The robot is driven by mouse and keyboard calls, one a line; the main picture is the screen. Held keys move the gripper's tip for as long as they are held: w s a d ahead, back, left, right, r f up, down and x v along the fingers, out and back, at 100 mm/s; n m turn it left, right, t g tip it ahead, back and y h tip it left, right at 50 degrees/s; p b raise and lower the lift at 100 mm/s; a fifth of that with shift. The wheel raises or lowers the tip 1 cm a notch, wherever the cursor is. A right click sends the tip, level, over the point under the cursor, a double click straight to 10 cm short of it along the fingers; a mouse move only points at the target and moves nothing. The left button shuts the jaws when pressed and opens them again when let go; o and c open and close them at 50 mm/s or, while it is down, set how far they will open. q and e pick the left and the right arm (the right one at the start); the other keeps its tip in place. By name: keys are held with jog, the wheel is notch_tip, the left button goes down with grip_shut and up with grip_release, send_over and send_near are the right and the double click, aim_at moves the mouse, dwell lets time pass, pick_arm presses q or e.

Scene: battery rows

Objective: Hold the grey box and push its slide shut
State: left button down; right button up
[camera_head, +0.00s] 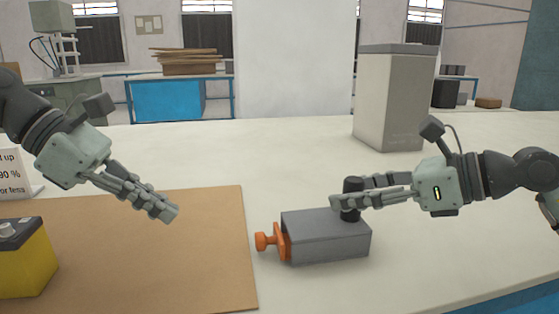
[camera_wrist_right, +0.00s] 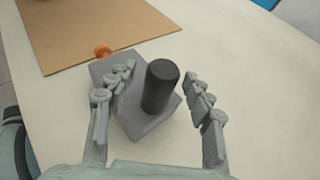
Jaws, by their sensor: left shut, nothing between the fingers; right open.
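The grey box (camera_head: 328,242) lies on the white table just right of the brown board. An orange slide with a round knob (camera_head: 262,241) sits at its left end; a small gap shows between the slide's plate and the box. A black upright post (camera_head: 351,186) stands on the box top. My right gripper (camera_head: 340,196) is open around the post; in the right wrist view the post (camera_wrist_right: 160,86) stands between its fingers, apart from both. The box (camera_wrist_right: 150,122) and the orange knob (camera_wrist_right: 102,51) also show there. My left gripper (camera_head: 168,212) is shut and empty, above the board, left of the knob.
A brown board (camera_head: 150,240) covers the table's left part. A yellow battery (camera_head: 22,262) with a dark top stands on it at the left edge, near a white sign (camera_head: 12,172). A tall grey bin (camera_head: 390,105) stands behind my right gripper. The table's middle is clear.

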jog(key=v, duration=1.1)
jog(key=shift+s+d+r, duration=0.15)
jog(key=shift+s+d, duration=0.05)
jog(key=shift+d, duration=0.1)
